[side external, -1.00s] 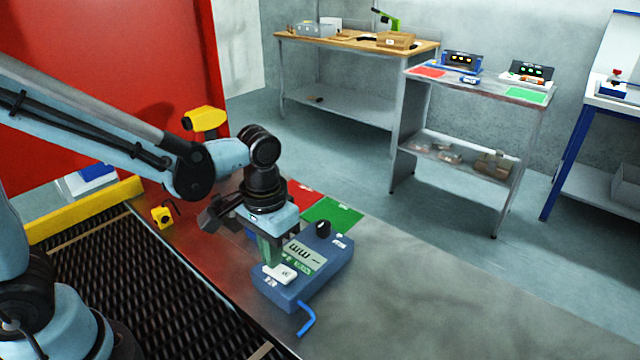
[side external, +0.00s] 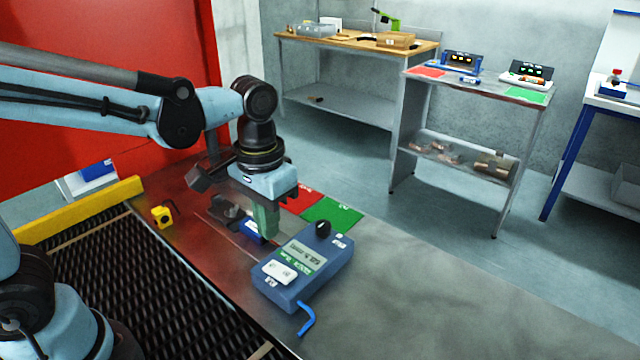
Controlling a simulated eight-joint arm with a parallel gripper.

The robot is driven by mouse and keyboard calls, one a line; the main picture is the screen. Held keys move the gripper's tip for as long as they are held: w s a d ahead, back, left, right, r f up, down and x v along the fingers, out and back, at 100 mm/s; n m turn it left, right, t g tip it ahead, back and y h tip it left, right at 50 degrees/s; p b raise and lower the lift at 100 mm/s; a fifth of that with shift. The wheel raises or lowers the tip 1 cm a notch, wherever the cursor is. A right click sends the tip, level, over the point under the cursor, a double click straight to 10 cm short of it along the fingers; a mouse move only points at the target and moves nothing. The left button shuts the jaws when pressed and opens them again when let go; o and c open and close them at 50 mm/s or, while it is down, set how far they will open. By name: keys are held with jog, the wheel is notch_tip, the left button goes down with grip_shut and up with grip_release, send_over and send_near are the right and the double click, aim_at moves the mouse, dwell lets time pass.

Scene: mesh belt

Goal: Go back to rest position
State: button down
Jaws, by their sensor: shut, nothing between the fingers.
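My gripper (side external: 265,222) is shut with nothing in it. It points down and hangs above the metal table (side external: 400,285), behind and to the left of the blue device (side external: 312,265). It is apart from the device. The device has a display, a black knob, white buttons and a blue cable at its front. A dark and blue object (side external: 240,225) lies on the table just behind my fingers, partly hidden by them.
A red pad (side external: 298,200) and a green pad (side external: 332,214) lie behind the device. A small yellow block (side external: 162,215) sits left, near the mesh belt (side external: 140,290) and its yellow rail (side external: 80,210). The table's right side is clear. Workbenches stand at the back.

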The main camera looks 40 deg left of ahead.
dwell(0.3)
jog(key=s+a+r+t, duration=0.1)
jog(key=a+t, duration=0.6)
jog(key=shift+s+a+r, duration=0.15)
jog(key=shift+s+r, duration=0.05)
jog(key=shift+s, duration=0.2)
